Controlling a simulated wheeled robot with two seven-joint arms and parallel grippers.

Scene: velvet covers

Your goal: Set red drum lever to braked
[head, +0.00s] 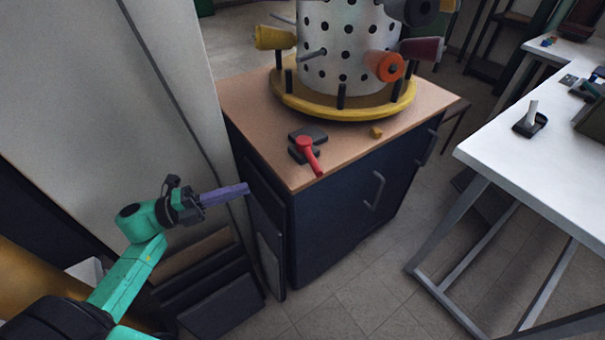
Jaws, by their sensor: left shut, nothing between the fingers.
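A red lever (311,157) is mounted on a dark block (308,138) near the front left corner of a wooden cabinet top. Its handle points toward the front edge of the top. A white perforated drum (345,45) stands behind it on a yellow round base (300,104). My left gripper (246,188), with purple fingers on a green arm, is shut and empty. It is to the left of the cabinet, lower in the picture than the lever and apart from it. My right gripper is not in view.
The dark cabinet (340,230) has bar handles on its front. Coloured spools, including an orange one (384,67), stick out around the drum. A small yellow block (376,133) lies on the top. A white table (560,150) stands at right, with floor between.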

